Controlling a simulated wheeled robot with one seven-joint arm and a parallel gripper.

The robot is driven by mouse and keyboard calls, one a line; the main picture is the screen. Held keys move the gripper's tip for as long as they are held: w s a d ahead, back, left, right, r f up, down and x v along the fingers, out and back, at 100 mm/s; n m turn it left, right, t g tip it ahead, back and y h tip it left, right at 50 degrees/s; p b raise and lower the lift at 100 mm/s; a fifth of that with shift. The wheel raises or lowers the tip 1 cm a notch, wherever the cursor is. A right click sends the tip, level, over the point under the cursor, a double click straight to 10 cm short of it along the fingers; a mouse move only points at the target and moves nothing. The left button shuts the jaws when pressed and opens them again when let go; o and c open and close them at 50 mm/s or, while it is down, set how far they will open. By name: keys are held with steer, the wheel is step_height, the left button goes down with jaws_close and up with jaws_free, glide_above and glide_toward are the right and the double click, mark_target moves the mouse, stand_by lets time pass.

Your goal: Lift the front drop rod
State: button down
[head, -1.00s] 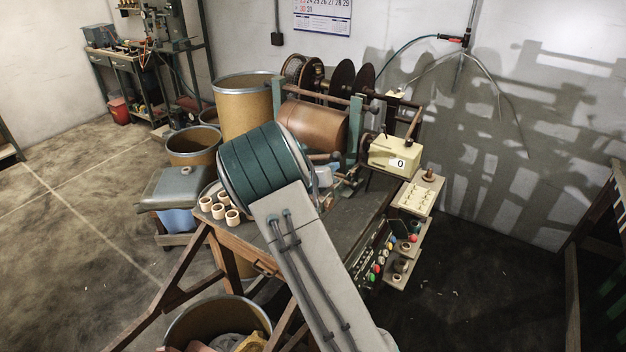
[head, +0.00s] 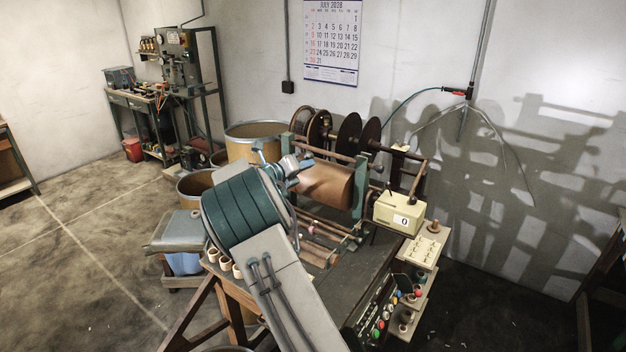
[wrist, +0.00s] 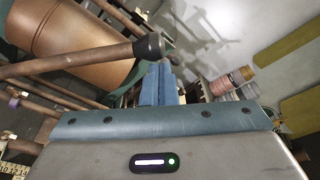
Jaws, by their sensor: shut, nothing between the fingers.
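My gripper (wrist: 159,80) is shut and empty; its blue fingers stand together in the wrist view. A brown rod with a black end knob (wrist: 148,46) crosses the left of that view. Its knob end overlaps the fingertips' area, and I cannot tell whether they touch. More thin rods (wrist: 40,98) lie below it. I cannot tell for certain which one is the front drop rod. In the head view my arm hides part of the winding machine, and rods (head: 325,232) show low in front of the copper-brown roller (head: 328,186). The roller also fills the upper left of the wrist view (wrist: 75,30).
A cream counter box (head: 398,212) reading 0 stands right of the roller. Dark discs (head: 348,135) stand behind it. A green post (head: 360,185) is at the roller's right end. Cardboard drums (head: 250,143) stand to the left. The dark bench top (head: 365,270) is partly clear.

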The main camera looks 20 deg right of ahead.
steer(key=w+a+r+n, duration=0.1)
steer(key=w+a+r, duration=0.3)
steer(key=w, duration=0.1)
steer(key=shift+w+r, duration=0.3)
steer(key=shift+r, duration=0.1)
steer(key=shift+a, duration=0.1)
stand_by(0.3)
steer(key=s+a+b, duration=0.4)
steer(key=s+a, duration=0.4)
steer(key=shift+a, duration=0.15)
stand_by(0.3)
steer(key=shift+s+f, duration=0.1)
